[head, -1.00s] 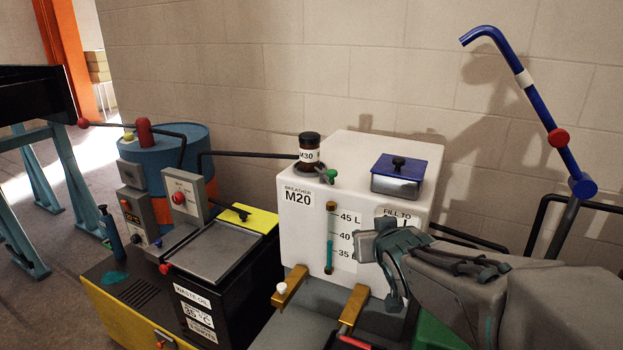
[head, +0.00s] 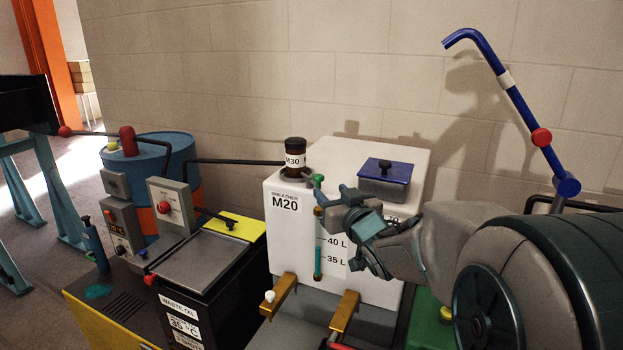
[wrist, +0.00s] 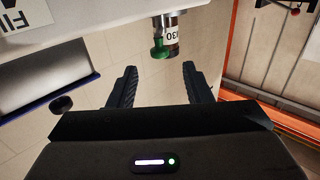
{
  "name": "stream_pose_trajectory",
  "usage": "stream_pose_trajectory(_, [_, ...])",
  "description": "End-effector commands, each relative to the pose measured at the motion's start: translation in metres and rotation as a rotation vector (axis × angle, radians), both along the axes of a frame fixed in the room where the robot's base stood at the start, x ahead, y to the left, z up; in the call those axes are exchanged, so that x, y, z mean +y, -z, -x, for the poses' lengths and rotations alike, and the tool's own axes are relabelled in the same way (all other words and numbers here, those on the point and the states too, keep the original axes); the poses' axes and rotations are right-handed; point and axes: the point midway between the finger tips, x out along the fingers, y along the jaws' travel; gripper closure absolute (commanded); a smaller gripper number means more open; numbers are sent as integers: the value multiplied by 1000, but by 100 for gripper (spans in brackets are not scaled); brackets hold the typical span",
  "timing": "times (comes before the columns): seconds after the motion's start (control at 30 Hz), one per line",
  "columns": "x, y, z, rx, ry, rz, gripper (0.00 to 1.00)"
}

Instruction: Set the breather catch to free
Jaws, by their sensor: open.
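The breather (head: 295,158), a dark cylinder with a white M30 label, stands upright on the top left corner of the white tank (head: 290,235). A green-tipped catch (head: 318,180) sits at its right side. In the wrist view the breather (wrist: 171,38) hangs at the top, with the green knob (wrist: 159,49) on its left. My gripper (head: 349,194) is in front of the tank, just right of the catch. In the wrist view my gripper (wrist: 158,82) is open and empty, its fingers apart from the green knob, which appears between and beyond them.
A blue-lidded filler box (head: 385,180) stands on the tank behind my gripper. Brass brackets (head: 345,311) stick out at the tank's front. The waste oil box (head: 205,262) and a blue drum (head: 165,160) are at left. A blue bent pipe (head: 510,90) rises at right.

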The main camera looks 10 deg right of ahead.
Motion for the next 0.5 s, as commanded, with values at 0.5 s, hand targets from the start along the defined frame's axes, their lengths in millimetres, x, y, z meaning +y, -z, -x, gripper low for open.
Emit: stream_pose_trajectory(0.5, [15, -1, -76, 1, 1, 0, 55])
